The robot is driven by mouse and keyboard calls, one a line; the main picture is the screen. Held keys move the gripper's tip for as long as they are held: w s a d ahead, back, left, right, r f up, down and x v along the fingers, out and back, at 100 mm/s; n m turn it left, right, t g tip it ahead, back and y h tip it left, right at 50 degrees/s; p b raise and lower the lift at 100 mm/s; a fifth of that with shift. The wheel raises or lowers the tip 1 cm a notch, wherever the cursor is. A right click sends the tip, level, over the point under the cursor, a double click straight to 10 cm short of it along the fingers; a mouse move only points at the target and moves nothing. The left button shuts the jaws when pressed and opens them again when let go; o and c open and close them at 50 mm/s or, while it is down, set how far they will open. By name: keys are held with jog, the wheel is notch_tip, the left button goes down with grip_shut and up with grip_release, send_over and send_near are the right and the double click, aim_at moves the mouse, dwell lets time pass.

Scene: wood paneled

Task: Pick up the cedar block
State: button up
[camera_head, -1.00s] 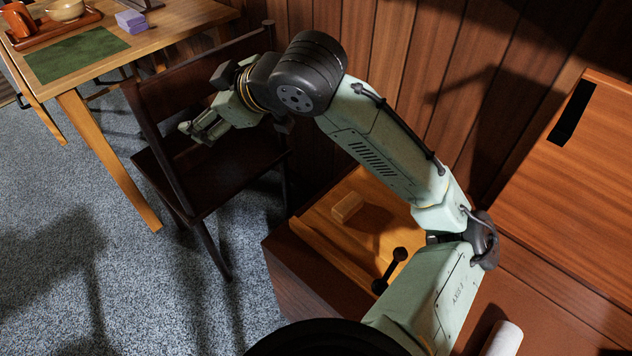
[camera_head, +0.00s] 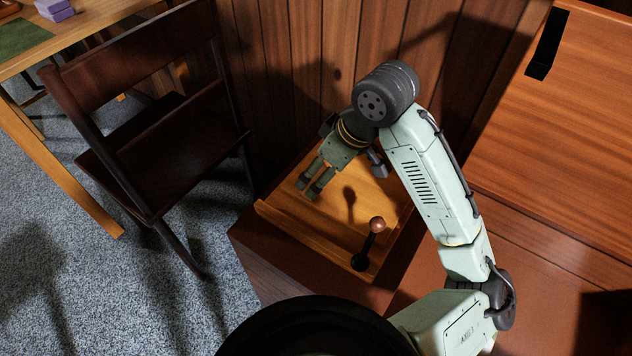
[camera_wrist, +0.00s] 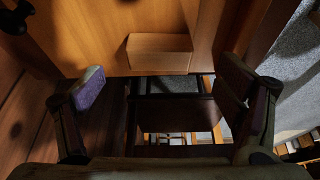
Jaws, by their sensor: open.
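The cedar block, a small light-brown wooden block (camera_wrist: 158,55), shows in the wrist view near the edge of a wooden board (camera_wrist: 85,45). It lies ahead of and between my spread fingers, apart from both. My gripper (camera_wrist: 164,88) is open and empty. In the head view my gripper (camera_head: 313,186) hangs over the left part of the same board (camera_head: 310,228), fingers pointing down and left. The block is hidden behind my gripper there.
A black-stemmed object with a brown knob (camera_head: 368,245) stands on the board's front right. A dark wooden chair (camera_head: 150,130) is to the left, beside a table (camera_head: 30,55) with a purple block (camera_head: 54,9). A paneled wall (camera_head: 300,70) stands close behind.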

aim_at(314, 178)
jog(key=x, duration=0.4)
jog(key=shift+w+f+b, duration=0.1)
jog(key=shift+f+b, duration=0.2)
jog(key=shift+a, duration=0.1)
jog(key=c, duration=1.2)
